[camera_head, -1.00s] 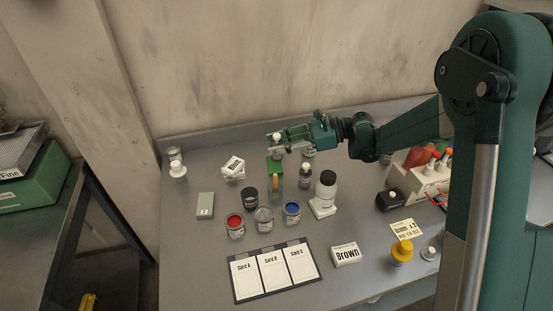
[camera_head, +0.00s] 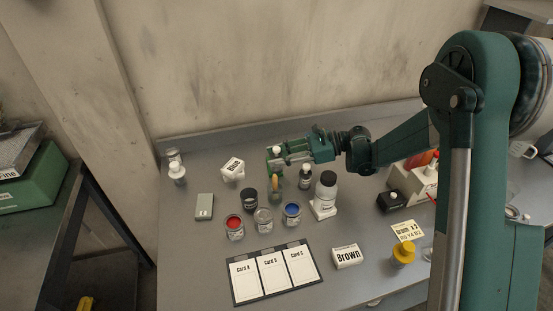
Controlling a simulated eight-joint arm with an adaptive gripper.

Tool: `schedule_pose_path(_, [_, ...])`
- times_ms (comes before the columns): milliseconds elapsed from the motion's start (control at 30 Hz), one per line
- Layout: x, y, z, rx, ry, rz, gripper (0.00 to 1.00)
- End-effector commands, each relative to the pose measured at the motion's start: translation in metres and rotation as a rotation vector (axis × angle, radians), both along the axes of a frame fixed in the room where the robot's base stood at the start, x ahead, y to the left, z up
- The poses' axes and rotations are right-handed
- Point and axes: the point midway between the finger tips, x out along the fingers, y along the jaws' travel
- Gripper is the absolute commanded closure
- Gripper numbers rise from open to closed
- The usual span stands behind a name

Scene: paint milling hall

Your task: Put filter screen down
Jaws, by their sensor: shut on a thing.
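My gripper (camera_head: 281,160) is above the middle back of the grey table. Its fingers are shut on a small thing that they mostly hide. A white round top (camera_head: 276,149) and a green part (camera_head: 273,167) show at the fingertips. I cannot tell from this view whether this is the filter screen, or whether its lower end touches the table. A brush-like item with an orange handle (camera_head: 273,188) is just below the fingertips. A grey screen-like tray marked "Fine" (camera_head: 14,165) sits on a green box (camera_head: 35,180) at the far left, away from my gripper.
A card board (camera_head: 275,271) lies in front. The left end of the table's front is bare.

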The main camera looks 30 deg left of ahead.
Motion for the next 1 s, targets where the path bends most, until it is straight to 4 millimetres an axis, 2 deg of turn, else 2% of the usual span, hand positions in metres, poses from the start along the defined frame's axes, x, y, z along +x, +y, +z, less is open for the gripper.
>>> schedule_pose_path(467, [0.0001, 0.0001, -0.0049, 0.0, 0.0, 0.0, 0.9])
schedule_pose_path(500, [0.0001, 0.0, -0.0046, 0.0, 0.0, 0.0, 0.7])
schedule_pose_path(600, [0.0001, 0.0, -0.0042, 0.0, 0.0, 0.0, 0.6])
schedule_pose_path(1000, [0.0001, 0.0001, -0.0023, 0.0, 0.0, 0.0, 0.6])
